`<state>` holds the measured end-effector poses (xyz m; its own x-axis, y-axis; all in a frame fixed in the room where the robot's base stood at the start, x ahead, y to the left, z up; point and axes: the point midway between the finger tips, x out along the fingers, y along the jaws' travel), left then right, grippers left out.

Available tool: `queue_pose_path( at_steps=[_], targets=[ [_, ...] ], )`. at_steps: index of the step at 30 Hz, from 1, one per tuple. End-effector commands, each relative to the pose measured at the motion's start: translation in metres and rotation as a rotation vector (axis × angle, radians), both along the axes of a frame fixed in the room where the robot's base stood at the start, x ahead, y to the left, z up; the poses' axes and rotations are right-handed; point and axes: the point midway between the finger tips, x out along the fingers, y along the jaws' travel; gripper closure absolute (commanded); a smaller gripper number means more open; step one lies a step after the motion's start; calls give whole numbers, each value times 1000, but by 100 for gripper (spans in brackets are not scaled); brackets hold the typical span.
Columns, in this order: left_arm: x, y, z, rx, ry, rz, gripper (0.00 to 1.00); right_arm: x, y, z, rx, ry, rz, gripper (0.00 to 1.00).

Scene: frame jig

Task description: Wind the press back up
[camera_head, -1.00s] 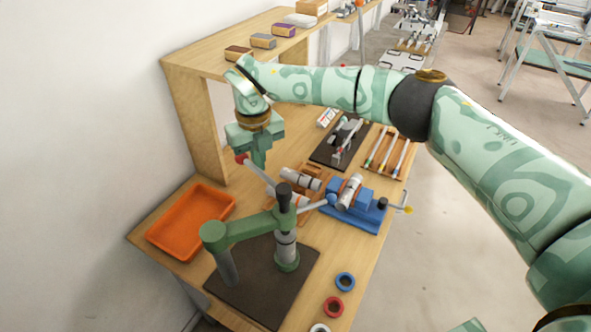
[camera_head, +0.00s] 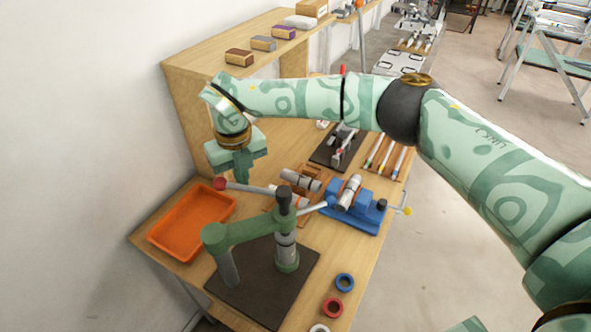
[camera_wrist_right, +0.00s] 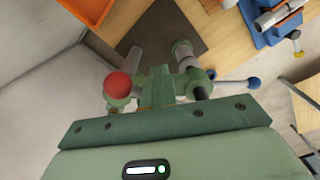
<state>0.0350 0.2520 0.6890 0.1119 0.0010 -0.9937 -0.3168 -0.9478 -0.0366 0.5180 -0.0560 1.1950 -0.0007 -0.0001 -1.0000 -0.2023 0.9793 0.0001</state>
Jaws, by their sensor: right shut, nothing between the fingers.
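The green press (camera_head: 250,227) stands on a dark base plate at the front of the bench; it also shows in the right wrist view (camera_wrist_right: 182,52). Its lever bar (camera_head: 250,189) slopes slightly, with a red knob (camera_head: 219,183) at the left end and a blue knob (camera_head: 331,201) at the right. The red knob (camera_wrist_right: 117,84) and blue knob (camera_wrist_right: 253,82) show either side of the fingers in the wrist view. My right gripper (camera_head: 242,178) is shut and empty, its fingertips at the lever just right of the red knob. Contact is unclear. My left gripper is not in view.
An orange tray (camera_head: 160,240) lies left of the press. A blue vise-like fixture (camera_head: 352,213) stands behind it to the right. A raised wooden shelf (camera_head: 200,75) borders the back left.

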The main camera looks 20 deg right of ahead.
Motion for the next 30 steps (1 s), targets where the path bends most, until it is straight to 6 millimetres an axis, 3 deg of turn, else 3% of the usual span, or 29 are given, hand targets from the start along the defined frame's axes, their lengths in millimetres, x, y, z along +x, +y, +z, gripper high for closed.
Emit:
queue_pose_path(
  at_steps=[6,15,24,30],
  targets=[
    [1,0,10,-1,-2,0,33,-22,17,2,1,1,3,100],
    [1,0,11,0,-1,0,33,-25,18,1,1,1,2,100],
    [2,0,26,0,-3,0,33,-62,27,2,1,2,3,100],
    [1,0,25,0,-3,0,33,-63,27,1,1,1,0,100]
  ],
)
